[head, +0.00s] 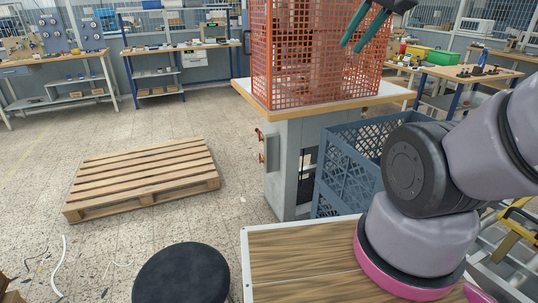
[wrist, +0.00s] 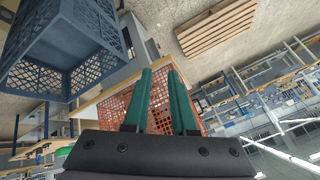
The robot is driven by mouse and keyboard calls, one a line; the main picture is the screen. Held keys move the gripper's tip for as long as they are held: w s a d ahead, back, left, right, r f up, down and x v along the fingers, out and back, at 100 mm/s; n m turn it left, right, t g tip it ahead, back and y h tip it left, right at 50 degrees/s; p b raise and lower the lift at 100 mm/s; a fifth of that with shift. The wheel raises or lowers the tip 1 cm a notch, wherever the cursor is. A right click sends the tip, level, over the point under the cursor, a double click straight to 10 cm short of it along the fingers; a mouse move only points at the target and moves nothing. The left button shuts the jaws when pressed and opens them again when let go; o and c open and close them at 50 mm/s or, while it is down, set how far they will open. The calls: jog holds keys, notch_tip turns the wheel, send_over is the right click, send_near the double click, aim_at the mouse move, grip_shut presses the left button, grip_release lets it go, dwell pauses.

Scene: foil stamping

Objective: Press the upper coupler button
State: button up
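No coupler button can be made out for certain in either view. Two small orange-brown fittings, an upper one (head: 259,136) and a lower one (head: 262,157), stick out from the left side of the grey cabinet (head: 290,150); I cannot tell whether either carries a button. My gripper (head: 351,47) is at the top right of the head view, in front of the orange mesh cage (head: 290,50) on the cabinet. Its green fingers are apart and empty. In the wrist view, my gripper (wrist: 160,70) points towards the cage, with a gap between the fingers.
A blue-grey crate (head: 340,165) stands right of the cabinet. A wood-topped table (head: 290,262) and a black round stool (head: 182,276) are in front. A wooden pallet (head: 145,175) lies on the left floor. Floor between pallet and cabinet is clear.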

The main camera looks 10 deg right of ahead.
dwell(0.3)
grip_shut()
dwell(1.6)
